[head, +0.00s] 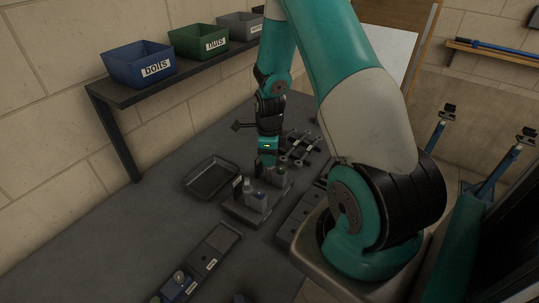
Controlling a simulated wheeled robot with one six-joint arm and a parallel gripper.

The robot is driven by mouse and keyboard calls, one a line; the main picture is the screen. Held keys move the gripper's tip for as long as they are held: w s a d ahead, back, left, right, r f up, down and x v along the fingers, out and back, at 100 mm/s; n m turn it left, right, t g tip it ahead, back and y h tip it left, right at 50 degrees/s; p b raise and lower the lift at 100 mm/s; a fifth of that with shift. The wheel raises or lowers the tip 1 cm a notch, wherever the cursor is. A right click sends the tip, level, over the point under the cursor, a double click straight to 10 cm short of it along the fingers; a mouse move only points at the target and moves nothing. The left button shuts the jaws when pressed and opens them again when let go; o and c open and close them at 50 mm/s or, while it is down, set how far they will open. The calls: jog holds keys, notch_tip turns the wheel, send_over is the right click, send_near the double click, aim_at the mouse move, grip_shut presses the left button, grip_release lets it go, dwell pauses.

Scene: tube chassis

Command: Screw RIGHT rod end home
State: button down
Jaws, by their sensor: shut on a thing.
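My gripper (267,161) points down over the workbench, its fingers close together at the right side of a small grey fixture (240,217). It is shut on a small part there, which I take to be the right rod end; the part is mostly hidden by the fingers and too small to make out. I cannot tell how far any thread is engaged.
An empty black tray (193,186) lies left of the fixture. A labelled parts holder (228,236) is at the front, and a grey slotted block (288,230) stands right of the fixture. A dark tube frame (300,147) lies behind. Bins (140,62) stand on the wall shelf (120,97).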

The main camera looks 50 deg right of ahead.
jog(key=m, duration=0.5)
dwell(0.3)
jog(key=shift+m, duration=0.3)
jog(key=m, duration=0.5)
jog(key=shift+f, duration=0.1)
jog(key=c, duration=1.1)
grip_release()
